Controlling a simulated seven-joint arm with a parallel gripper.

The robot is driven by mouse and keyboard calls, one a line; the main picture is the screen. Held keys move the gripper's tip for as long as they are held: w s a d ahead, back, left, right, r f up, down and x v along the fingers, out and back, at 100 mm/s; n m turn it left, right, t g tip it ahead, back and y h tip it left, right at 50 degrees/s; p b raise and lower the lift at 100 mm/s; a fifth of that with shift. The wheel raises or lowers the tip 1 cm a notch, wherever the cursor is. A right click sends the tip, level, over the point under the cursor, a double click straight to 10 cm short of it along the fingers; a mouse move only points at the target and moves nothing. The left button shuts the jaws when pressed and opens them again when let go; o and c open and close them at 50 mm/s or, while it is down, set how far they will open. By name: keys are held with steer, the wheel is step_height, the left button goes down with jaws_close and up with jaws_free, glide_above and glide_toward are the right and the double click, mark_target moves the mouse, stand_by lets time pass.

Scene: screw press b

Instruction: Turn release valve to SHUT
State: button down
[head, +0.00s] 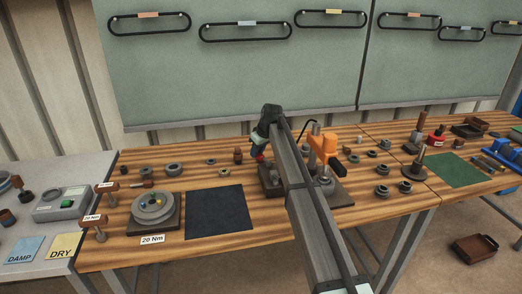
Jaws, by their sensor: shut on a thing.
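The orange press (322,145) stands on a dark base plate (343,190) near the middle of the wooden bench. My gripper (259,154) points down just left of the press, low over the bench. It is shut on a small red part (260,157), which looks like the handle of the release valve. The fingers and my arm cover most of it, so the valve's angle and any SHUT mark cannot be read. My arm also hides part of the press base.
A dark square mat (219,210) lies left of the press, with a round grey stacked fixture (153,208) beyond it. Several rings and small parts lie behind. Right of the press are more rings, a green mat (454,169) and a red-based item (436,138).

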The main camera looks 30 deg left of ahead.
steer(key=s+d+n+g+h, duration=0.1)
steer(key=s+n+g, duration=0.3)
steer(key=n, duration=0.8)
steer(key=shift+s+d, duration=0.35)
steer(key=shift+s, duration=0.8)
steer(key=c, duration=0.9)
jaws_free()
steer(key=v, duration=1.3)
steer(key=shift+w+r, duration=0.3)
steer(key=shift+r, duration=0.05)
steer(key=shift+d, duration=0.15)
